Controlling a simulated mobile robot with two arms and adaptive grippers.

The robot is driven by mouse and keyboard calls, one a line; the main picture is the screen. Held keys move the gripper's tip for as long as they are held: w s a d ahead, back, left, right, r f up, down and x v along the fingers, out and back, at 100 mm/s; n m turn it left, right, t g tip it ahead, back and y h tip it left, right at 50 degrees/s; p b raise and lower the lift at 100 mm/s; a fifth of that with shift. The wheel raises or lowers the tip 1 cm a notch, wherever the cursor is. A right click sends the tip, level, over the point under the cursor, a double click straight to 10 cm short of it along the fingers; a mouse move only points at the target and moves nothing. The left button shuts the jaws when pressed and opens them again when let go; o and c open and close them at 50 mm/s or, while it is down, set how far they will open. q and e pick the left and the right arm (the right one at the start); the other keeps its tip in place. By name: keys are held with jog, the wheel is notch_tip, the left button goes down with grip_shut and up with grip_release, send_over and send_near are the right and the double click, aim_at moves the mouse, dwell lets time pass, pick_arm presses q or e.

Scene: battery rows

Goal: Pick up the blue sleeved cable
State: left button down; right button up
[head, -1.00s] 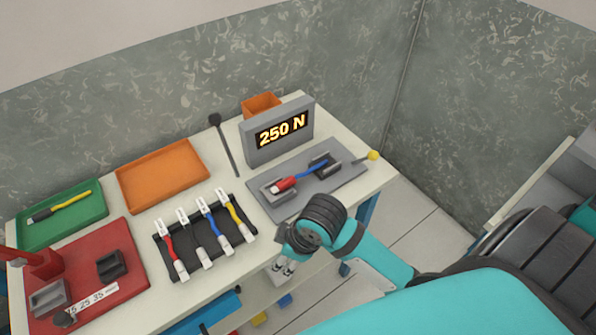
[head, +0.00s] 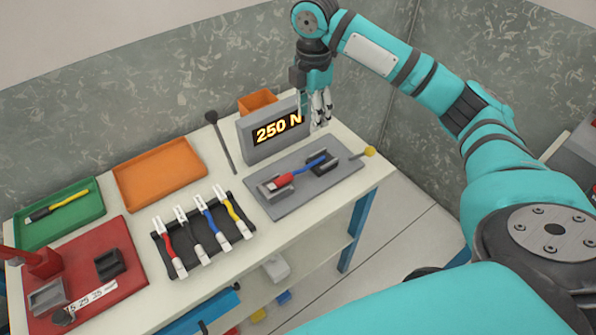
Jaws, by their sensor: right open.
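Another blue cable (head: 209,218) with white ends lies in the black rack (head: 247,240), between a black cable and a yellow one. My right gripper (head: 320,118) is open and empty, pointing down above the back of the tester plate, beside the display. It is apart from both blue cables. My left gripper is not in view.
The grey display (head: 250,147) reading 250 N stands behind the plate. A yellow-knobbed lever (head: 369,151) is at its right. An orange tray (head: 160,195), a green tray (head: 90,210) with a yellow cable and a red board (head: 125,280) fill the left side.

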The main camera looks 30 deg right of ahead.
jog(key=p, duration=0.1)
send_over(308, 165)
notch_tip(308, 165, down, 12)
jog(key=shift+s+r, duration=0.1)
notch_tip(308, 165, down, 4)
jog(key=shift+f+p, duration=0.1)
jog(key=shift+p, duration=0.55)
jog(key=shift+w+f, duration=0.2)
jog(key=shift+f, duration=0.4)
grip_shut()
